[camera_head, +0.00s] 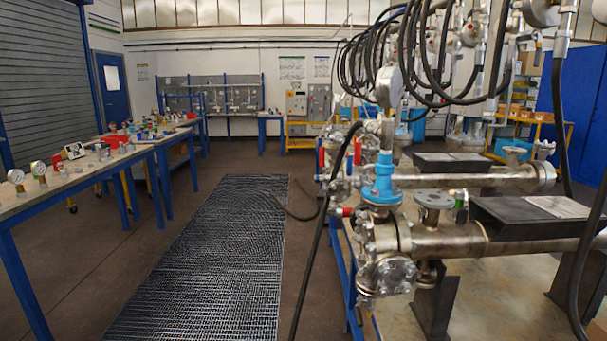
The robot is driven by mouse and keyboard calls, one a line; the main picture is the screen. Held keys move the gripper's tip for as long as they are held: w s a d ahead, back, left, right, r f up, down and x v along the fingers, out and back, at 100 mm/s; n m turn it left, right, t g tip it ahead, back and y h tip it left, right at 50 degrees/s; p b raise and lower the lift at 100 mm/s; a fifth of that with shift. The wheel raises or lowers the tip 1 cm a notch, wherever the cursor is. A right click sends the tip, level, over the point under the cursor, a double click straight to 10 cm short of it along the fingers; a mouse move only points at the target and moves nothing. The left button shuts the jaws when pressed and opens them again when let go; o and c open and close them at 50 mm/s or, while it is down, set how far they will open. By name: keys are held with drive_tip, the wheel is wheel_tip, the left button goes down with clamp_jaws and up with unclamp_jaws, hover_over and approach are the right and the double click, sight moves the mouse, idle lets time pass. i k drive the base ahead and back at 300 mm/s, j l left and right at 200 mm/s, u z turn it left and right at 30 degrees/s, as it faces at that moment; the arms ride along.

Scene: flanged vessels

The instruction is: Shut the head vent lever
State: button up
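The nearest flanged vessel (450,240) lies horizontally at the right, with a bolted head (388,272) at its left end. A short red handle (343,212) sticks out to the left near the top of that head. Two upright red levers show a little farther back, one beside the blue fitting (357,151) and one to its left (322,158). I cannot tell which red part is the head vent lever, nor its exact position. A blue valve body (382,180) stands above the nearest head, under a round gauge (389,87). My gripper is not in view.
A black hose (318,240) hangs down to the floor left of the vessel head. A dark floor grating (210,265) lies clear between the vessels and the blue-legged workbench (90,175) at left. Several black hoses (385,50) hang overhead.

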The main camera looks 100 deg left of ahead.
sight(349, 168)
drive_tip(key=k+l+u, duration=0.1)
drive_tip(key=u, duration=1.4)
drive_tip(key=k+u, duration=0.1)
drive_tip(key=u, duration=0.3)
drive_tip(key=j+u, duration=0.1)
drive_tip(key=u, duration=0.35)
drive_tip(key=k+j+u, duration=0.1)
drive_tip(key=u, duration=0.3)
drive_tip(key=l+u, duration=0.1)
drive_tip(key=l, duration=0.2)
drive_tip(key=j+u, duration=0.25)
drive_tip(key=u, duration=0.25)
drive_tip(key=j+z, duration=0.15)
drive_tip(key=j, duration=0.5)
drive_tip(key=k+j+z, duration=0.15)
drive_tip(key=j, duration=2.05)
drive_tip(key=i+j+z, duration=0.1)
drive_tip(key=i+j, duration=0.45)
drive_tip(key=i+z, duration=0.25)
drive_tip(key=i, duration=0.2)
drive_tip(key=i+j+z, duration=0.2)
drive_tip(key=i, duration=0.25)
drive_tip(key=i+j+z, duration=0.25)
drive_tip(key=i, duration=0.2)
